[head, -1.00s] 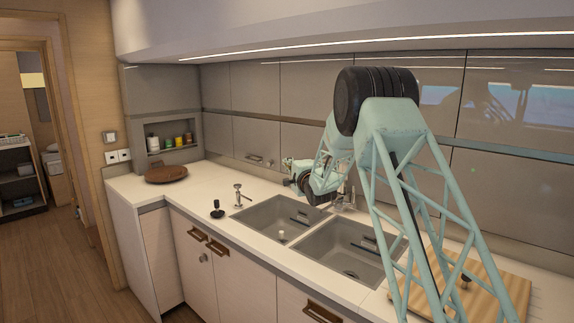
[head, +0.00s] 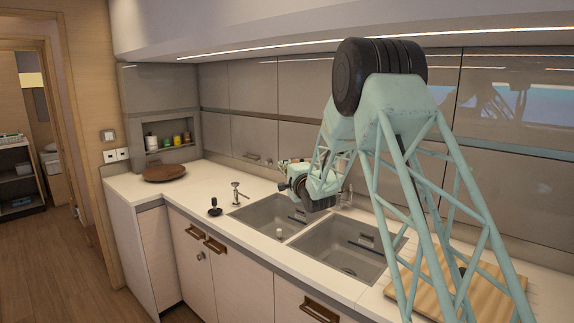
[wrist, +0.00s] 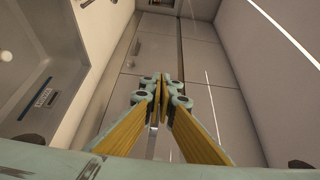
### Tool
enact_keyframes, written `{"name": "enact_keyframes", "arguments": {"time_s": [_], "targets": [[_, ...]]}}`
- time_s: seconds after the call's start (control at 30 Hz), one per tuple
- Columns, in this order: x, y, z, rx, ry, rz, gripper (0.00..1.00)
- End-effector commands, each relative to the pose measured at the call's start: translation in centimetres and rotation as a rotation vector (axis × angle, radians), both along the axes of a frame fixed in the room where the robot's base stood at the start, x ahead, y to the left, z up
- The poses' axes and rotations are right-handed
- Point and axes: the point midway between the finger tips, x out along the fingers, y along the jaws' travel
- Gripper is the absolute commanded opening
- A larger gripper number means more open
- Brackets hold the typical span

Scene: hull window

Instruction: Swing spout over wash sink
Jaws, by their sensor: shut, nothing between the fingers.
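Two grey sink basins are set in the white counter, a left basin (head: 262,214) and a right basin (head: 340,250). I cannot tell which is the wash sink. A slim metal faucet (head: 346,196) stands behind the basins, partly hidden by my arm, so its spout's direction is unclear. My gripper (head: 284,164) is above the back edge of the left basin, near the wall panels. In the wrist view my gripper (wrist: 162,90) is shut with fingertips together and nothing between them. A thin metal bar (wrist: 152,143) shows behind the fingers; I cannot tell whether it is the spout.
A small dispenser (head: 237,193) and a black knob-like item (head: 215,207) stand left of the basins. A round brown board (head: 164,173) lies at the far left. A wooden cutting board (head: 437,293) lies at the right. Grey wall panels (head: 255,135) are close behind the sinks.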

Motion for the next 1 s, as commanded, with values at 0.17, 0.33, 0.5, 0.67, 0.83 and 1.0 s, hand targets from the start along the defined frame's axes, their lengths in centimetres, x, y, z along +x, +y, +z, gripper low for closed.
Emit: {"name": "enact_keyframes", "arguments": {"time_s": [0.17, 0.33, 0.5, 0.67, 0.83, 1.0], "targets": [[-2.3, 1.4, 0.0, 0.0, 0.002, 0.001, 0.0], [-4.0, 2.3, 0.0, 0.001, 0.001, 0.0, 0.0], [-5.0, 2.8, 0.0, 0.001, 0.001, -0.001, 0.0], [-5.3, 3.0, -0.1, 0.0, 0.0, -0.001, 0.0], [-5.3, 3.0, -0.1, 0.0, 0.0, -0.001, 0.0], [-5.3, 2.9, -0.1, 0.0, 0.001, -0.001, 0.0]]}}
